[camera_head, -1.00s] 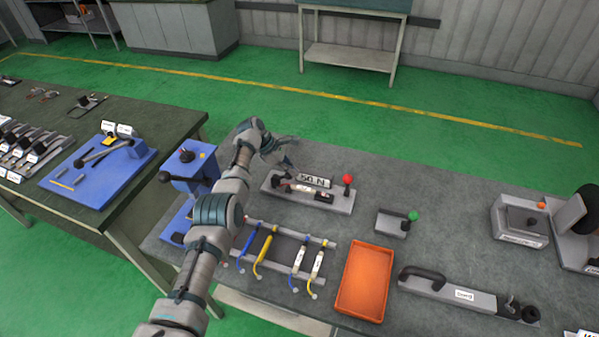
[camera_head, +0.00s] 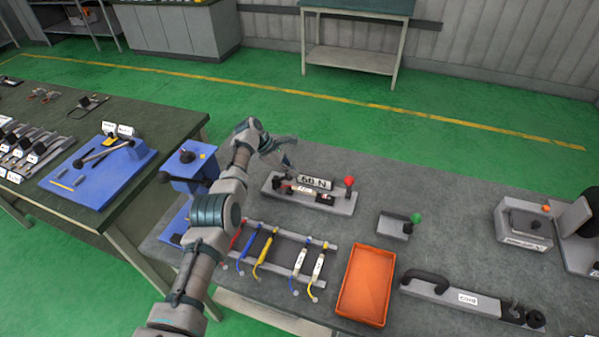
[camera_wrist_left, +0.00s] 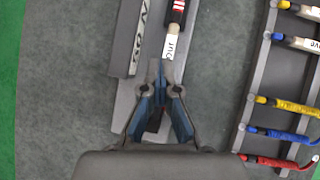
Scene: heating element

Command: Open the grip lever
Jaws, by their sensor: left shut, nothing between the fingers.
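A grey fixture (camera_head: 318,203) stands on the table, with an N-marked label plate (camera_head: 314,183), a dark rod with a small label (camera_head: 304,190) and a red ball knob (camera_head: 349,181) at its right end. I cannot tell which of its parts is the grip lever. My left gripper (camera_head: 288,167) is at the fixture's left end. In the left wrist view my left gripper (camera_wrist_left: 162,76) is shut and empty, above the fixture base (camera_wrist_left: 126,100), with its tips near the labelled rod (camera_wrist_left: 172,42). A reddish part between the fingers' roots is mostly hidden. My right gripper is out of view.
A rack (camera_head: 279,239) with red, blue, yellow and white-sleeved cables stands in front of the fixture. An orange tray (camera_head: 366,283), a small green-knobbed block (camera_head: 398,227) and a black-handled bar (camera_head: 460,297) are to the right. A blue stand (camera_head: 190,170) is at the left.

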